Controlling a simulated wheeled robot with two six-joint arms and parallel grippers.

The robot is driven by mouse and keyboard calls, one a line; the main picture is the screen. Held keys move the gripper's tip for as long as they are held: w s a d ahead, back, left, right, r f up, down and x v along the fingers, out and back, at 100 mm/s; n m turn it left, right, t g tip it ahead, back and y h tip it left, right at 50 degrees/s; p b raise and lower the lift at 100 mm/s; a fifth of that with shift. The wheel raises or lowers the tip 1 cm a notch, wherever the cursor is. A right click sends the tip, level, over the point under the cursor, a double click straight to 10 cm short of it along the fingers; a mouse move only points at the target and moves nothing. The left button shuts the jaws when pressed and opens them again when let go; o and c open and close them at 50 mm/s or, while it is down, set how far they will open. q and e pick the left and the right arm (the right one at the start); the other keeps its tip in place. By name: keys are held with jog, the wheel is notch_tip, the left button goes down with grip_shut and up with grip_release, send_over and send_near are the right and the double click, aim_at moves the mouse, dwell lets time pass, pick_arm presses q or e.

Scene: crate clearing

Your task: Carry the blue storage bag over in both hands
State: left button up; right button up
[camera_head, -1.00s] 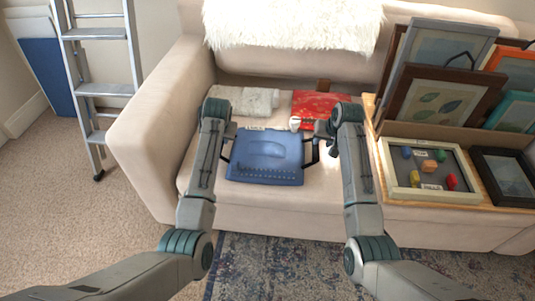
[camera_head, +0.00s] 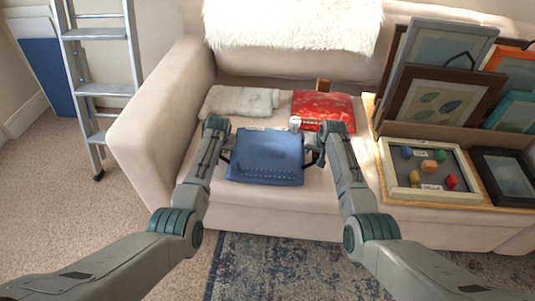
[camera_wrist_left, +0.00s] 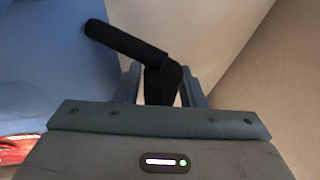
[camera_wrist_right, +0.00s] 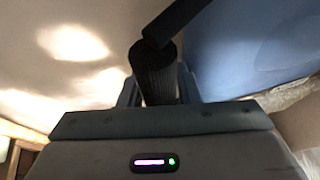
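The blue storage bag (camera_head: 265,160) lies on the sofa seat, with a black handle on each side. My left gripper (camera_head: 222,156) is at the bag's left handle. In the left wrist view that black handle (camera_wrist_left: 160,80) fills the narrow gap between the fingers, which look shut on it. My right gripper (camera_head: 317,156) is at the right handle. In the right wrist view the handle (camera_wrist_right: 155,72) sits between the close-set fingers, which look shut on it too. The fingertips are mostly hidden behind the handles.
A red patterned cushion or cloth (camera_head: 325,108) and a folded pale cloth (camera_head: 240,101) lie behind the bag. A wooden tray with picture frames (camera_head: 429,172) takes up the sofa's right side. The sofa armrest (camera_head: 150,130) rises at left, near a ladder (camera_head: 103,90). Carpet lies in front.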

pick_arm(q)
grip_shut()
pick_arm(e)
grip_shut()
pick_arm(q)
jog(key=shift+r, duration=0.1)
pick_arm(e)
jog(key=shift+r, duration=0.1)
pick_arm(q)
jog(key=shift+w+r, duration=0.1)
jog(key=shift+r, duration=0.1)
pick_arm(e)
jog(key=shift+w+r, duration=0.1)
jog(key=shift+r, duration=0.05)
